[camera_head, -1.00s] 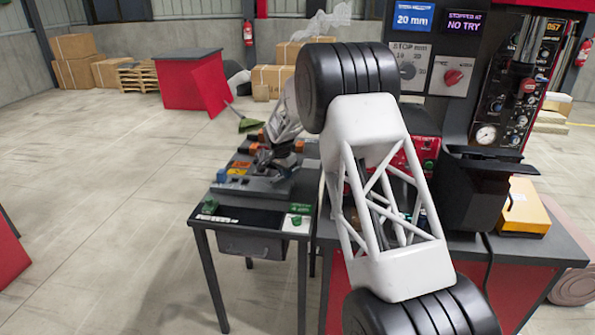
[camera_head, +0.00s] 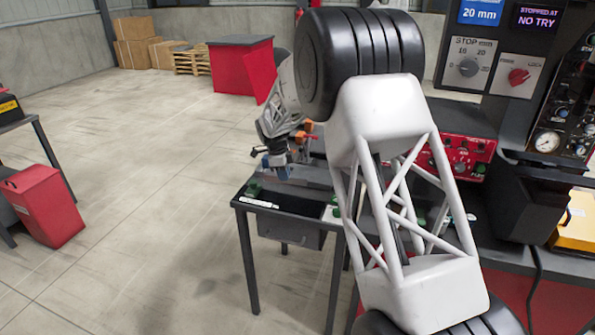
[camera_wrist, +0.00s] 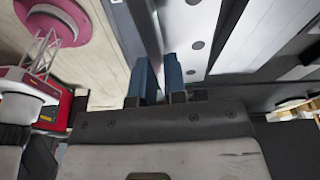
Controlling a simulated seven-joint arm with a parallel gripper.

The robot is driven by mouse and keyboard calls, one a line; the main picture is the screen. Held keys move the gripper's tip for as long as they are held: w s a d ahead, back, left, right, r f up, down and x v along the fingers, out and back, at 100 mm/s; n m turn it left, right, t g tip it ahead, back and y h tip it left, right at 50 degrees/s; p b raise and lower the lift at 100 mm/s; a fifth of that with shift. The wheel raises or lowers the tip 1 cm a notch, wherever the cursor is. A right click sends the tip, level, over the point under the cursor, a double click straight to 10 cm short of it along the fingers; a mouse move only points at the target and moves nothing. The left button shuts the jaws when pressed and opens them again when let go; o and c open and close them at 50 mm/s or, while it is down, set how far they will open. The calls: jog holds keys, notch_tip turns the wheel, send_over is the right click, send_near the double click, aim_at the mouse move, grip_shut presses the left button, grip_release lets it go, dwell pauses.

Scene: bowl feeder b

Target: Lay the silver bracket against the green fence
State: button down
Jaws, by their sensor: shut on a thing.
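My gripper (camera_head: 277,167) hangs low over the small dark side table (camera_head: 285,203), near its far left part, with its blue fingertips pointing down. In the wrist view, its two blue fingers (camera_wrist: 160,82) stand close together with a narrow gap. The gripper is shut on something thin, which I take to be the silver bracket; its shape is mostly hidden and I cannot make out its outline. I cannot pick out the green fence for sure. A small green piece (camera_head: 254,189) sits at the table's left edge. My arm covers the table's right part.
A red control box (camera_head: 462,157) and a black upright machine (camera_head: 525,200) stand right of my arm. A red bin (camera_head: 43,205) stands on the floor at left. A red cabinet (camera_head: 240,65) and cartons (camera_head: 142,42) are far back.

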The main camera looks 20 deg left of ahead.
jog(key=shift+s+a+r+m, duration=0.1)
jog(key=shift+s+a+m, duration=0.35)
jog(key=shift+s, duration=0.25)
jog(key=shift+s+a+r+m, duration=0.1)
jog(key=shift+s+a+m, duration=0.35)
jog(key=shift+s, duration=0.2)
jog(key=shift+a+x, duration=0.25)
jog(key=shift+x, duration=0.9)
jog(key=shift+a+x, duration=0.2)
jog(key=shift+x, duration=0.95)
jog(key=shift+a+x, duration=0.25)
jog(key=shift+x, duration=0.85)
jog(key=shift+s+f, duration=0.1)
jog(key=shift+f, duration=0.55)
jog(key=c, duration=1.1)
grip_release()
jog(key=shift+f, duration=0.1)
jog(key=v, duration=0.8)
